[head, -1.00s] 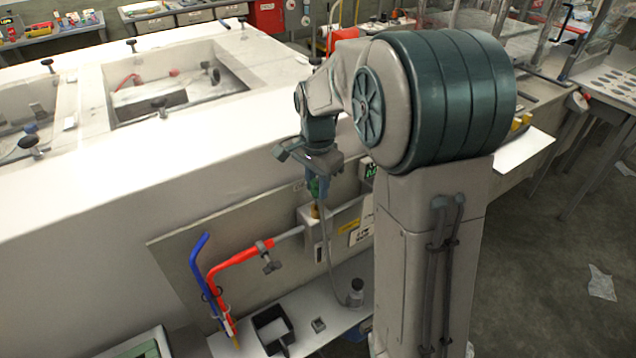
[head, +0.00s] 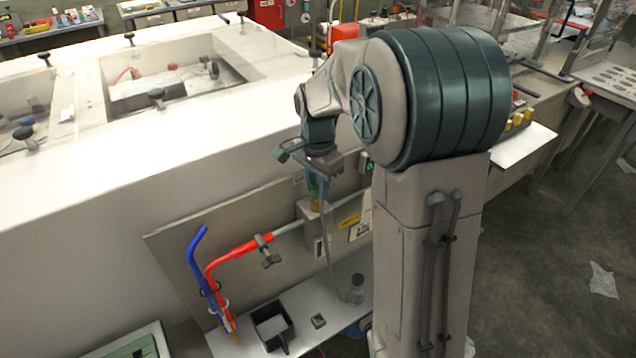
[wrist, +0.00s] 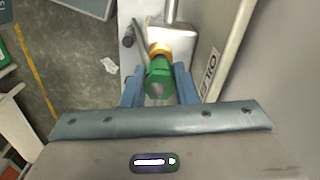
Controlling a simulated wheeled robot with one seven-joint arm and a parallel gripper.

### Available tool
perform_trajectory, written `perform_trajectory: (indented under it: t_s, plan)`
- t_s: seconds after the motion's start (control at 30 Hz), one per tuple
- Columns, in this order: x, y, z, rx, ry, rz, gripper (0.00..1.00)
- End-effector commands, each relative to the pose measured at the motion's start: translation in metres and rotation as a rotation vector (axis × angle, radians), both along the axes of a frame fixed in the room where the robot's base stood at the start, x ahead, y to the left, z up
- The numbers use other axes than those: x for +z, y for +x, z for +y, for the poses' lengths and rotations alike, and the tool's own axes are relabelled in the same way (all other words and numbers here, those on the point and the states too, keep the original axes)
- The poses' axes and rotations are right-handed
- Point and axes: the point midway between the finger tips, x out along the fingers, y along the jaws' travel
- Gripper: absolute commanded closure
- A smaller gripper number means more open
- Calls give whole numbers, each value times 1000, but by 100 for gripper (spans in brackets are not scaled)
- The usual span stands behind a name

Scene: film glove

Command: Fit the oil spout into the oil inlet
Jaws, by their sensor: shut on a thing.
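My gripper (head: 318,182) points down above a light grey box on the upright panel. In the wrist view, its blue fingers (wrist: 159,82) are shut on a green part, which I take to be the oil spout (wrist: 159,80). A yellow-orange ring, seemingly the oil inlet (wrist: 160,48), shows just beyond the green part on top of the box (wrist: 172,34). The spout overlaps the ring in this view, so I cannot tell whether they touch or the spout is seated. In the head view the spout is small and partly hidden by my gripper.
A grey hose (head: 330,245) hangs from near the gripper to a small grey bottle (head: 356,284) on the white shelf. Red (head: 232,254) and blue (head: 194,258) pipes stand left of the box. A black open bin (head: 272,325) sits on the shelf. The panel (head: 180,240) rises close behind.

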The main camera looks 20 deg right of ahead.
Motion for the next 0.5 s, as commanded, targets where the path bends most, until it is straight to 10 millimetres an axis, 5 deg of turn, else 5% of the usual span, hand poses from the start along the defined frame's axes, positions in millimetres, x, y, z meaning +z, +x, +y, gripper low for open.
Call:
perform_trajectory:
  t_s: [0.2,0.23,0.3,0.5]
  plan:
    - [-7,0,0,0,0,0,96]
    - [-5,0,0,0,0,0,66]
    - [-5,0,0,0,0,0,48]
    - [-5,0,0,0,0,0,48]
